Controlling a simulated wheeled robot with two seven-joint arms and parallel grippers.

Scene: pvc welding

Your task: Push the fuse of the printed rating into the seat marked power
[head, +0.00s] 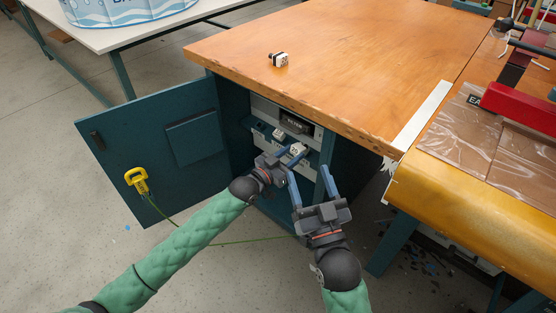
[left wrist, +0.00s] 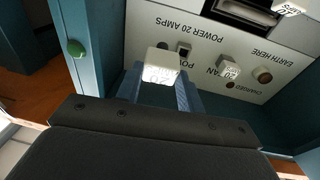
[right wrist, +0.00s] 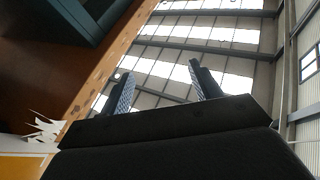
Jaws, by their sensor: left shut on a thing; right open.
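My left gripper (head: 287,157) is inside the open cabinet, shut on a white fuse (head: 297,149). In the left wrist view the fuse (left wrist: 160,64) sits between the fingertips (left wrist: 158,82); its printed figure looks like 20, but is hard to read. It is just in front of the grey panel (left wrist: 155,25), where a "POWER 20 AMPS" label and a dark slot (left wrist: 184,47) show. A second "POWER" label is partly hidden by the held fuse; whether they touch is unclear. Another white fuse (left wrist: 229,68) sits beside "FAN". My right gripper (head: 309,170) is open and empty, outside the cabinet.
A loose fuse-like block (head: 280,60) lies on the wooden bench top (head: 350,50). The cabinet door (head: 160,145) hangs open left, with a yellow clip (head: 137,180) and green cable. The panel carries a filter box (head: 294,122). A green knob (left wrist: 76,48) is on the cabinet side.

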